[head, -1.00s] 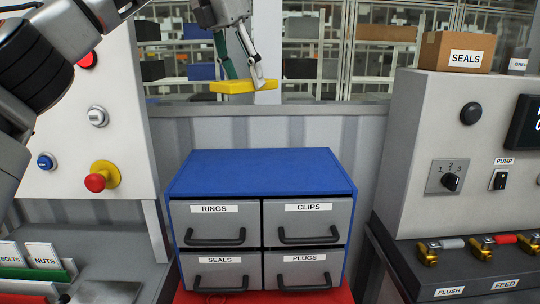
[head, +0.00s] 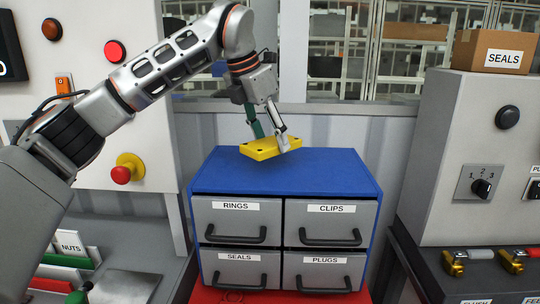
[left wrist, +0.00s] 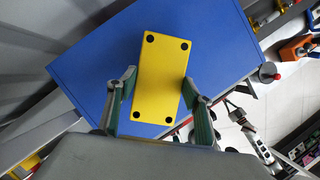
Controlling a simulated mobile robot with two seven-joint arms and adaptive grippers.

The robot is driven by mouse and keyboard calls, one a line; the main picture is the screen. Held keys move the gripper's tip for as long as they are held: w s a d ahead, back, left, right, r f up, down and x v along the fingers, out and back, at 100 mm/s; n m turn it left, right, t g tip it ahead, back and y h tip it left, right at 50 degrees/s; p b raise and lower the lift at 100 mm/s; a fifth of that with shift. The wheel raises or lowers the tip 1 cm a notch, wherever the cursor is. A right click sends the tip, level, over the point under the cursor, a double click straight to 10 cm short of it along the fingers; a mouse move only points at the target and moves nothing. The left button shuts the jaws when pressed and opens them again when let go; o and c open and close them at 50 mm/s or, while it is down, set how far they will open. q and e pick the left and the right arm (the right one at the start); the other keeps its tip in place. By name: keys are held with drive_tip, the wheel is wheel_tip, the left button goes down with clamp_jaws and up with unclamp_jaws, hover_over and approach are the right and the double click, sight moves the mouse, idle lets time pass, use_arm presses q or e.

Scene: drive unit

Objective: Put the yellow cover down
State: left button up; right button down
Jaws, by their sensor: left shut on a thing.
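The yellow cover (head: 264,149) is a flat rectangular plate with a dark dot near each corner. My left gripper (head: 268,138) is shut on it and holds it slightly tilted over the back part of the blue top of the drawer unit (head: 300,176). I cannot tell whether its underside touches that top. In the left wrist view, the cover (left wrist: 160,78) lies between the two fingers of the left gripper (left wrist: 160,95), with the blue top (left wrist: 95,75) behind it. My right gripper is not in view.
The drawer unit has grey drawers labelled RINGS, CLIPS, SEALS and PLUGS. Its blue top is otherwise bare. A panel with a red mushroom button (head: 122,174) stands on the left. A grey console (head: 440,150) with a SEALS box (head: 495,52) stands on the right.

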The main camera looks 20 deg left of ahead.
sight(270, 169)
use_arm(q)
drive_tip(key=shift+f, duration=2.3)
drive_tip(key=o, duration=1.4)
drive_tip(key=shift+f, duration=0.1)
drive_tip(key=v, duration=1.1)
drive_tip(key=shift+s+r, duration=0.2)
drive_tip(key=shift+r, duration=0.45)
